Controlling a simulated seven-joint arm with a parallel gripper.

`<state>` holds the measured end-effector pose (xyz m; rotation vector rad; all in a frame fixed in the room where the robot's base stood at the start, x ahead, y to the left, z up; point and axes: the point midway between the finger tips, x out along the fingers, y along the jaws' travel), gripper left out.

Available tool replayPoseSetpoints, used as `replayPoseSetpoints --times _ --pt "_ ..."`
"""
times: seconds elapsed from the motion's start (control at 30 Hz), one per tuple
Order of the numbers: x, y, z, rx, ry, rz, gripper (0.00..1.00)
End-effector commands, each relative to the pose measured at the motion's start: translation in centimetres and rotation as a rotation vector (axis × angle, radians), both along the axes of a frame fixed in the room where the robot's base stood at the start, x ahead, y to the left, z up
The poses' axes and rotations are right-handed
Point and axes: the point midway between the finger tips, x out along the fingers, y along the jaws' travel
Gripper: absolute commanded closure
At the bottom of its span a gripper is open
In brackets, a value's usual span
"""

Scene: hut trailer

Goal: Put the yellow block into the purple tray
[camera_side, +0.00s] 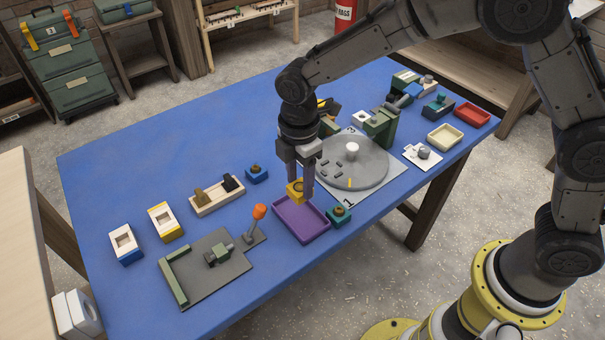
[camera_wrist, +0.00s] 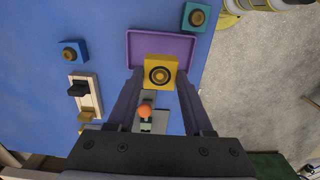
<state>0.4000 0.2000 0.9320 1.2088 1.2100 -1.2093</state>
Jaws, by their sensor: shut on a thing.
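The purple tray (camera_side: 300,224) lies on the blue table near its front edge, and its upper part shows in the wrist view (camera_wrist: 140,38). My gripper (camera_side: 300,195) points down over the tray's far part. It is shut on the yellow block (camera_side: 295,190), which has a dark ring on its top. In the wrist view the yellow block (camera_wrist: 160,73) sits between the two fingers and overlaps the tray in the picture. The block seems held above the tray floor, but the exact gap is hard to tell.
A green block (camera_side: 338,215) stands close beside the tray's right side. An orange-knobbed lever (camera_side: 258,213) on a dark plate rises just left of the tray. A grey turntable (camera_side: 352,165) is behind right. A blue block (camera_side: 256,174) stands farther back left.

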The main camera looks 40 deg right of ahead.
Motion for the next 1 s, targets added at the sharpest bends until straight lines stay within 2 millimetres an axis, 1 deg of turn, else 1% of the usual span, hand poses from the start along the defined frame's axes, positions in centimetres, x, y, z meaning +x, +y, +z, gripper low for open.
replayPoseSetpoints --times 0.13,0.27,0.8,1.0 --pt "0.0 0.0 -0.2 -0.001 0.001 0.0 1.0" --pt "0.0 0.0 -1.0 -0.001 0.002 -0.001 1.0" --pt "0.0 0.0 -5.8 -0.001 0.003 -0.001 1.0" --pt "0.0 0.0 -7.0 -0.001 0.001 -0.001 1.0"
